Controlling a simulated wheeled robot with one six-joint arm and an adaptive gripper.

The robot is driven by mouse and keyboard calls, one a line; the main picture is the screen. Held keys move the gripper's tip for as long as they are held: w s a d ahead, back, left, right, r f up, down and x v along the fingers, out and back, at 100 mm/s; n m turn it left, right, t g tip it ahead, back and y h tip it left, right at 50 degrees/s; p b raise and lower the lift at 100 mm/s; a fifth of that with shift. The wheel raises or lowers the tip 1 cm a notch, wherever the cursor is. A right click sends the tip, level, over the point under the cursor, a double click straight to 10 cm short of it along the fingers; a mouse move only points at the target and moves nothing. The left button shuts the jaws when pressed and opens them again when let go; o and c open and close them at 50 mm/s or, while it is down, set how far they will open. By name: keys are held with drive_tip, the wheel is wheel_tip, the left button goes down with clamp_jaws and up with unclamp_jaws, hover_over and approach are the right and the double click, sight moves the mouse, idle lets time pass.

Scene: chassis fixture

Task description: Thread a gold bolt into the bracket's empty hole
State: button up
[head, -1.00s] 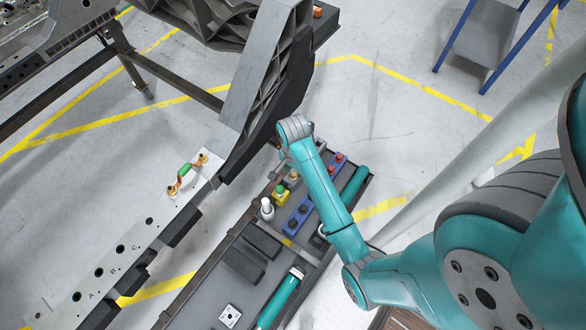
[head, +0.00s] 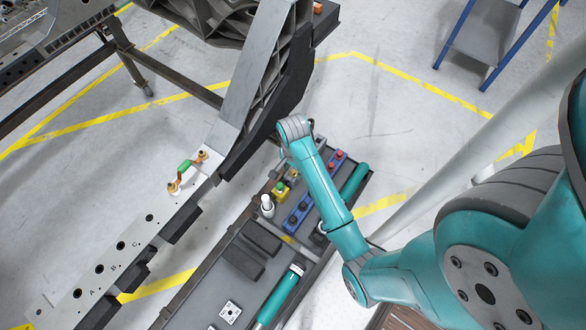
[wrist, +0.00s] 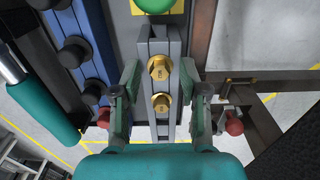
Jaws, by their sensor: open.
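In the wrist view, two gold hex-head bolts stand in a grey slotted holder (wrist: 152,33): an upper bolt (wrist: 160,68) and a lower bolt (wrist: 161,104). My gripper (wrist: 160,78) is open, with one finger on each side of the holder near the upper bolt. The gap between fingers and bolts looks clear. In the head view my arm hides the gripper. A pale rail (head: 110,265) marked A, B, C has dark holes along it. I cannot tell which hole is the bracket's.
A grey tray bench (head: 222,285) holds a yellow box with a green button (head: 279,188), a blue block with dark knobs (head: 297,213), a white bottle (head: 267,205) and teal cylinders (head: 277,298). A large dark frame (head: 262,110) rises beside the bench.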

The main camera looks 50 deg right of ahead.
sight(293, 171)
clamp_jaws()
drive_tip(key=shift+r, duration=2.8)
